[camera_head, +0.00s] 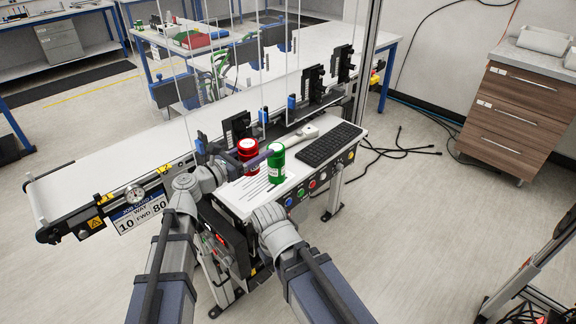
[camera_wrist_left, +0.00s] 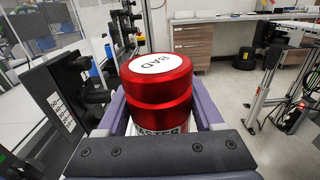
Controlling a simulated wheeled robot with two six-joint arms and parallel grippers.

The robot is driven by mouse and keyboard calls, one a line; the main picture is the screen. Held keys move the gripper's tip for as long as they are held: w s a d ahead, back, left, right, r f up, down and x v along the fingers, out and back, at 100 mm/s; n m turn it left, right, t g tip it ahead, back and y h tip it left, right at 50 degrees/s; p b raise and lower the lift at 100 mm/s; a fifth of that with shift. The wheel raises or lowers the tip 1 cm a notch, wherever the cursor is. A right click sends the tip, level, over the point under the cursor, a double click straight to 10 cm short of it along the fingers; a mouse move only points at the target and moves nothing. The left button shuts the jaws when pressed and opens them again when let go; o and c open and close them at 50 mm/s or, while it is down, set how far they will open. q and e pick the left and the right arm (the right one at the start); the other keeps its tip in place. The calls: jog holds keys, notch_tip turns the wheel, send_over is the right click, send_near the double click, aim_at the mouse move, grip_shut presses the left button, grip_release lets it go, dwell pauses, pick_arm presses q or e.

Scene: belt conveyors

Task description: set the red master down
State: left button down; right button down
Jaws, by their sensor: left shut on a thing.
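The red master (camera_head: 248,148) is a red can in the head view, over the white panel (camera_head: 237,197) beside the belt. In the left wrist view the red master (camera_wrist_left: 157,84) stands between two purple fingers, with BAD on its white top and MASTER on its side. My left gripper (camera_head: 249,160) is shut on it. The can looks upright; its base is hidden, so I cannot tell whether it touches the panel. A green can (camera_head: 276,163) stands on the panel just right of it. My right gripper is not in view; only its arm shows.
A black keyboard (camera_head: 330,144) lies on the panel's right part. Push buttons (camera_head: 312,185) line its front. The belt (camera_head: 105,178) runs along the left and looks empty there. Black sensor brackets (camera_head: 236,127) stand behind the red can. Cables (camera_head: 400,143) lie on the floor.

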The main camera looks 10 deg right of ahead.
pick_arm(q)
notch_tip(320, 180, down, 6)
jog(key=b, duration=0.5)
jog(key=shift+f+b, duration=0.1)
jog(key=shift+b, duration=0.25)
notch_tip(320, 180, down, 4)
jog(key=b, duration=0.3)
jog(key=shift+r, duration=0.25)
jog(key=shift+f+b, duration=0.15)
jog(key=shift+b, duration=0.25)
grip_release()
jog(key=shift+r, duration=0.2)
jog(key=v, duration=1.2)
